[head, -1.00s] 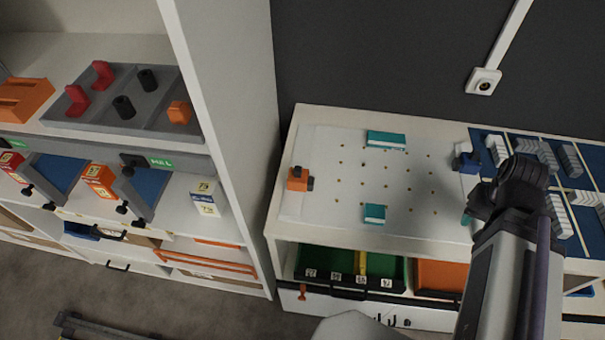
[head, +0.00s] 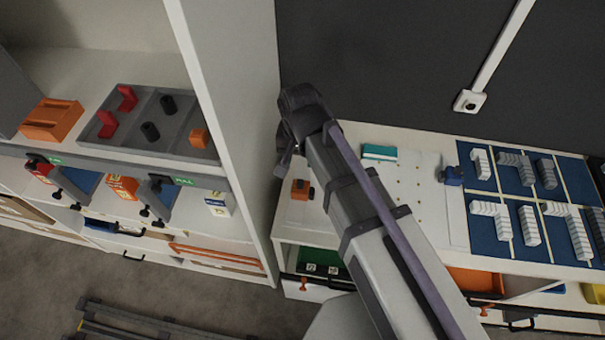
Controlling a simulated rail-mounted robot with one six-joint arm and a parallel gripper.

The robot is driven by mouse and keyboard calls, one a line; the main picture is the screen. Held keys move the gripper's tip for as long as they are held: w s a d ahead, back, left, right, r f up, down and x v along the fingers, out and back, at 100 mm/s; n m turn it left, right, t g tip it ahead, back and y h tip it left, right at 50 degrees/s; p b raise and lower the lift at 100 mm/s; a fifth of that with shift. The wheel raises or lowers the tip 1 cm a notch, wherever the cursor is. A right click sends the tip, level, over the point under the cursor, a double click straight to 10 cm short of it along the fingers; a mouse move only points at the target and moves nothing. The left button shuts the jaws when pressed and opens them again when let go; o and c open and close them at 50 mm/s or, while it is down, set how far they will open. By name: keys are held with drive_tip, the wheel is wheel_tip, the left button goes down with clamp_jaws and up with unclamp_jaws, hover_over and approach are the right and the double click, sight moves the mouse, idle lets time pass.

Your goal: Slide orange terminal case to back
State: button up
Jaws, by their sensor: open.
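An orange slotted case (head: 51,119), which looks like the terminal case, sits on the upper shelf (head: 75,68) at the left. It lies left of a grey divided tray (head: 150,125), towards the shelf's front, with bare shelf behind it. My gripper (head: 286,160) is open, well to the right of the case, beside the shelf unit's side panel and above the left end of the white worktop. Its fingers are small and dark, partly hidden by my wrist. Nothing shows between them.
The grey tray holds red brackets, black cylinders and an orange block. The shelf's white side panel (head: 235,110) stands between my gripper and the case. The worktop carries an orange-and-black clamp (head: 301,190), a teal block (head: 379,152) and blue mats (head: 515,175) with grey parts.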

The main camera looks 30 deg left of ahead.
sight(300, 182)
wheel_tip(300, 182, down, 11)
drive_tip(key=b, duration=1.1)
drive_tip(key=shift+r, duration=0.1)
clamp_jaws()
